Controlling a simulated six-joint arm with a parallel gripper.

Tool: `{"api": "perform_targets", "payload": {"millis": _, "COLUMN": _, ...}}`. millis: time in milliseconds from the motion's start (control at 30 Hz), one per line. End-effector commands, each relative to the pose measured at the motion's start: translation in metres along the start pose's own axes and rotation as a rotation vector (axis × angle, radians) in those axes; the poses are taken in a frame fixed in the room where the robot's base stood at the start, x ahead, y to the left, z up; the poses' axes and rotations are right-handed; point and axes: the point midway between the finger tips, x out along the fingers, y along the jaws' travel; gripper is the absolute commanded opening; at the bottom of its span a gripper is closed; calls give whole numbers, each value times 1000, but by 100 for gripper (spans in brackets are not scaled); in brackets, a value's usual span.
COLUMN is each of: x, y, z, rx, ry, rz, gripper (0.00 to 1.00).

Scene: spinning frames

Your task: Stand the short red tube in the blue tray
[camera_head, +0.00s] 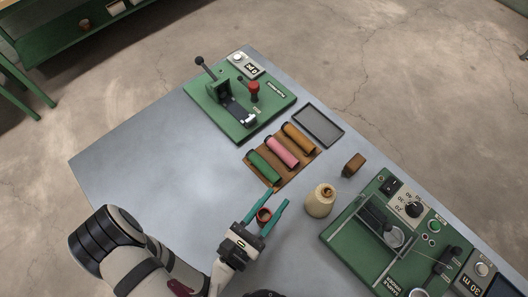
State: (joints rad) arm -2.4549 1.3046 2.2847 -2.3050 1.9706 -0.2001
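The short red tube (264,215) sits between the two green fingers of my gripper (267,212), at the lower middle of the view. Its dark open end faces up toward the camera. The fingers are apart, one on each side of the tube. I cannot tell whether they press on it or whether it is clear of the table. A shallow rectangular tray (341,134) with a dark rim lies at the table's far edge, up and right of my gripper. It looks grey-blue and empty.
A brown rack (278,187) with green, pink and orange rolls lies between my gripper and the tray. A cream cone (320,201) and a brown block (354,164) stand right. Green machines (273,107) (341,236) stand behind and right. The left table is clear.

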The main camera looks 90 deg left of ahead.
Motion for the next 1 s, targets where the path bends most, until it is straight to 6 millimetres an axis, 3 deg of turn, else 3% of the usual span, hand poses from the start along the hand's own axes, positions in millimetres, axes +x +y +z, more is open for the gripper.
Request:
{"api": "perform_targets", "payload": {"millis": 33, "x": 0, "y": 0, "z": 0, "rx": 0, "ry": 0, "rz": 0, "gripper": 24}}
{"api": "perform_targets", "payload": {"millis": 167, "x": 0, "y": 0, "z": 0, "rx": 0, "ry": 0, "rz": 0, "gripper": 0}}
{"api": "perform_targets", "payload": {"millis": 533, "x": 0, "y": 0, "z": 6, "rx": 1, "ry": 0, "rz": 0, "gripper": 0}}
{"api": "perform_targets", "payload": {"millis": 667, "x": 0, "y": 0, "z": 30, "rx": 5, "ry": -1, "rz": 0, "gripper": 0}}
{"api": "perform_targets", "payload": {"millis": 833, "x": 0, "y": 0, "z": 75, "rx": 6, "ry": -1, "rz": 0, "gripper": 0}}
{"api": "perform_targets", "payload": {"millis": 1000, "x": 0, "y": 0, "z": 98, "rx": 3, "ry": -1, "rz": 1, "gripper": 0}}
